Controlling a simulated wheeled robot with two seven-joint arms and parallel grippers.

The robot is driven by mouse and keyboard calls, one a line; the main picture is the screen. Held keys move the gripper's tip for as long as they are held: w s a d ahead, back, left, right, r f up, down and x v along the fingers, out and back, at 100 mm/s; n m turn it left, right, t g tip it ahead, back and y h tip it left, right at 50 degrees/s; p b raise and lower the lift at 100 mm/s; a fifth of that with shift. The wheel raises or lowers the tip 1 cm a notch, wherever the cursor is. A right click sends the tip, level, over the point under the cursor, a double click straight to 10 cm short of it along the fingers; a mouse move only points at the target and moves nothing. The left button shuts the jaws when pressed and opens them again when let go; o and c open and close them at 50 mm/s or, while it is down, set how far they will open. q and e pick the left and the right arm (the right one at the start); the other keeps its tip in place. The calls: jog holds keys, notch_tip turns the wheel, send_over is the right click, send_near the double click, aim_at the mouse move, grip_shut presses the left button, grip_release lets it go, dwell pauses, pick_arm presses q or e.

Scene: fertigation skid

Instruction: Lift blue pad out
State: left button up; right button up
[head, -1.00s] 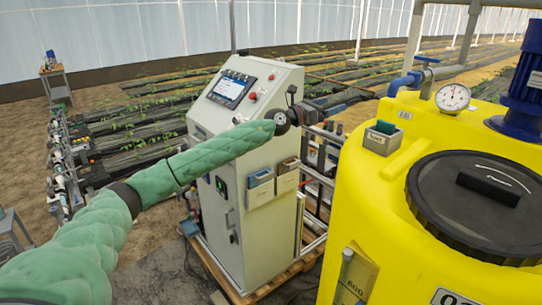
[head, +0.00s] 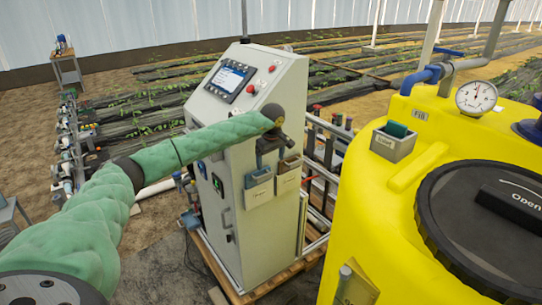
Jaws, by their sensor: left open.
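A blue pad (head: 257,176) stands in the left of two small grey holders (head: 259,193) on the side of the white control cabinet (head: 238,140); only its top shows above the rim. My left gripper (head: 269,158) points down just above the holders, close to the pad, with its jaws open and apparently empty. Whether its fingers are beside the pad or still above it I cannot tell. My right gripper is not in view.
A second holder (head: 288,180) with a brownish item sits right beside the first. The yellow tank (head: 390,215) stands close on the right, carrying a grey box with a dark green pad (head: 396,130). Pipes and a frame lie behind the cabinet.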

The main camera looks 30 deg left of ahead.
aim_at(265, 175)
pick_arm(q)
jog(key=shift+y, duration=0.3)
jog(key=shift+s+a+f+b, duration=0.1)
jog(key=shift+a+f+b, duration=0.2)
jog(key=shift+f, duration=0.55)
jog(key=shift+w+a+f+b, duration=0.15)
jog(key=shift+a+f, duration=0.25)
jog(key=shift+f, duration=0.5)
jog(key=shift+s+a+f+b, duration=0.15)
jog(key=shift+a+f+b, duration=0.15)
jog(key=shift+f, duration=0.55)
jog(key=shift+a+f, duration=0.1)
jog(key=shift+f, duration=0.1)
jog(key=shift+a+f+b, duration=0.2)
jog(key=shift+f+b, duration=0.85)
jog(key=shift+f, duration=0.1)
jog(key=shift+a+f+b, duration=0.1)
jog(key=shift+f+b, duration=0.25)
jog(key=shift+f, duration=0.15)
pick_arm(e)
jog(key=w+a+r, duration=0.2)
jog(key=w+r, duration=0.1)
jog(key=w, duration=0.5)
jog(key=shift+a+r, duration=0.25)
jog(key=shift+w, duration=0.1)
